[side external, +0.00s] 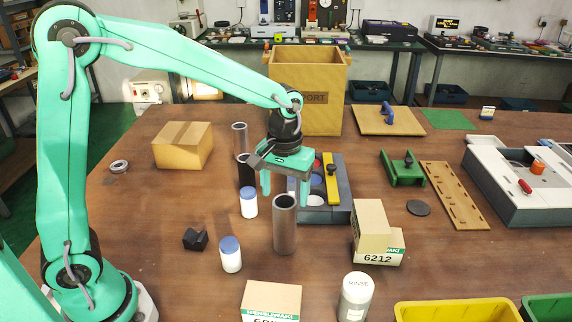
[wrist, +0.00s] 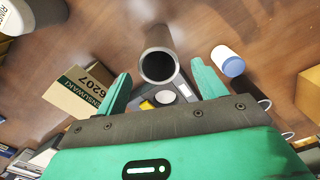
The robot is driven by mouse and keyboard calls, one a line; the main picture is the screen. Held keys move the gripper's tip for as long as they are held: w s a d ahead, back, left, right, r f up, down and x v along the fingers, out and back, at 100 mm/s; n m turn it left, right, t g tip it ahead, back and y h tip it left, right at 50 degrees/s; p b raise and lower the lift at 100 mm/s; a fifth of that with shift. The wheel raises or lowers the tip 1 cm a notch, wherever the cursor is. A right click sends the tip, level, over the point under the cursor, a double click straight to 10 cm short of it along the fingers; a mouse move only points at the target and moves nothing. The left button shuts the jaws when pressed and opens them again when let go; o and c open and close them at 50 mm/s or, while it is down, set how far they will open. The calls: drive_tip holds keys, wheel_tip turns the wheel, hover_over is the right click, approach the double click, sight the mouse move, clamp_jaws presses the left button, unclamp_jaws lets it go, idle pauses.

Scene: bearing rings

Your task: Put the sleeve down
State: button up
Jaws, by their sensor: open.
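A grey metal sleeve (side external: 285,232), an open-ended tube, stands upright on the brown table in the side view. In the wrist view the sleeve (wrist: 158,66) shows its dark open end, just beyond the gap between my fingertips. My gripper (side external: 285,195) is open and empty, with its fingers pointing down behind the sleeve's top. The wrist view shows both green fingers (wrist: 163,84) spread apart, with no clear contact with the sleeve. The sleeve's base is hidden in the wrist view.
A grey fixture with a yellow bar (side external: 331,180) lies right behind the sleeve. Blue-capped white bottles (side external: 231,258) and a black tube (side external: 246,172) stand to the left. Stacked small boxes (side external: 372,232) are to the right. A yellow bin (side external: 455,311) is at the front right.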

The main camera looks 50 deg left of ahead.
drive_tip(key=shift+r, duration=0.1)
drive_tip(key=s+a+r+m+t, duration=0.2)
drive_tip(key=s+r, duration=0.3)
drive_tip(key=s, duration=0.3)
drive_tip(key=s+a+r+m+t, duration=0.2)
drive_tip(key=s+a+r+t, duration=0.1)
drive_tip(key=s, duration=0.5)
drive_tip(key=shift+s+a+r, duration=0.35)
drive_tip(key=shift+a+r, duration=0.5)
drive_tip(key=shift+a, duration=0.1)
drive_tip(key=shift+o, duration=0.4)
drive_tip(key=shift+s+a+f+t, duration=0.15)
drive_tip(key=shift+s+t, duration=0.15)
drive_tip(key=shift+s, duration=0.3)
drive_tip(key=w+d+f+n+g, duration=0.1)
drive_tip(key=w+d+f, duration=0.1)
drive_tip(key=w, duration=0.3)
drive_tip(key=w+d+f+n+g, duration=0.1)
drive_tip(key=w+d+f+g, duration=0.1)
drive_tip(key=w, duration=0.4)
drive_tip(key=w+d+f+n+g, duration=0.1)
drive_tip(key=w+d+f+g, duration=0.1)
drive_tip(key=w, duration=0.3)
drive_tip(key=shift+w+d+f+n, duration=0.1)
drive_tip(key=shift+w+d+n, duration=0.1)
drive_tip(key=shift+d+n, duration=0.2)
drive_tip(key=shift+w+d+f+g, duration=0.25)
drive_tip(key=shift+w+f+g, duration=0.05)
drive_tip(key=shift+w+f, duration=0.2)
